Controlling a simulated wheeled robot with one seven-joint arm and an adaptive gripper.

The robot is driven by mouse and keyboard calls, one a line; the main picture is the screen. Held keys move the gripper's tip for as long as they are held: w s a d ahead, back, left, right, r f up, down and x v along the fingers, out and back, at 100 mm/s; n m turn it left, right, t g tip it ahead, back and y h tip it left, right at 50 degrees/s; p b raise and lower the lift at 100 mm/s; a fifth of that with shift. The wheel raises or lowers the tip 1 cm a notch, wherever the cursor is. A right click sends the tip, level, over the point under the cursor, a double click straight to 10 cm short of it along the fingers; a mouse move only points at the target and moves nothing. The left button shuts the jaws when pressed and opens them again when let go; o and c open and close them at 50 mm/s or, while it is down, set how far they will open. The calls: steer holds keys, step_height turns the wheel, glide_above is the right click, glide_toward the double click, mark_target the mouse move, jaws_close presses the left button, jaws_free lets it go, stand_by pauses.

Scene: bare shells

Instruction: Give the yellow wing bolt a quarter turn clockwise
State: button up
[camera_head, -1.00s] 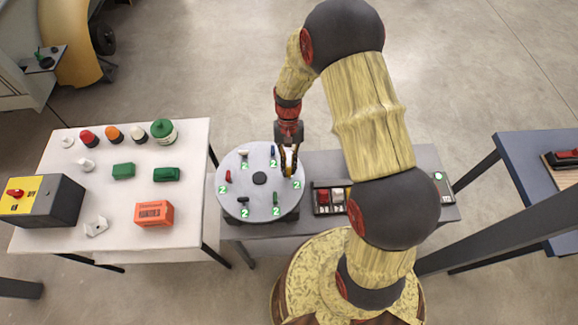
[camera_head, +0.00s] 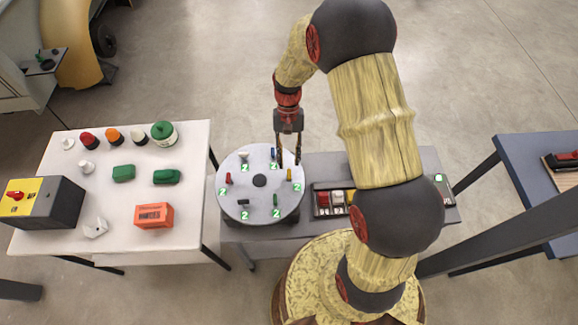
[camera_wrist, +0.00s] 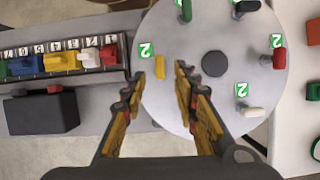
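The yellow wing bolt (camera_head: 289,174) stands on the right part of a round grey disc (camera_head: 259,205), with a green "2" label beside it. In the wrist view, the bolt (camera_wrist: 159,68) shows its narrow wing running nearly up and down the picture. My gripper (camera_head: 288,161) is open and empty above the disc's back right edge. In the wrist view, my gripper's (camera_wrist: 168,90) two fingers are spread wide, with the bolt beyond their tips and apart from them.
The disc also bears red (camera_head: 228,177), white (camera_head: 243,154), blue (camera_head: 272,153), green (camera_head: 275,199) and black (camera_head: 243,202) bolts. A numbered rack (camera_wrist: 62,62) of coloured pieces lies beside the disc. A white table (camera_head: 110,200) with several objects stands left.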

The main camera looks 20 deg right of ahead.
steer(key=v, duration=0.7)
stand_by(0.4)
steer(key=s+a+r+n+t+b, duration=0.1)
steer(key=s+r+n+t+b, duration=0.1)
steer(key=s+r+t+b, duration=0.3)
steer(key=s+a+r+n+t+h+b, duration=0.1)
steer(key=s+r+t+b, duration=0.3)
steer(key=s, duration=1)
step_height(320, 180, up, 3)
steer(key=n+b, duration=0.1)
steer(key=b, duration=0.3)
steer(key=shift+t+h, duration=0.3)
steer(key=shift+t, duration=0.1)
steer(key=shift+w, duration=0.1)
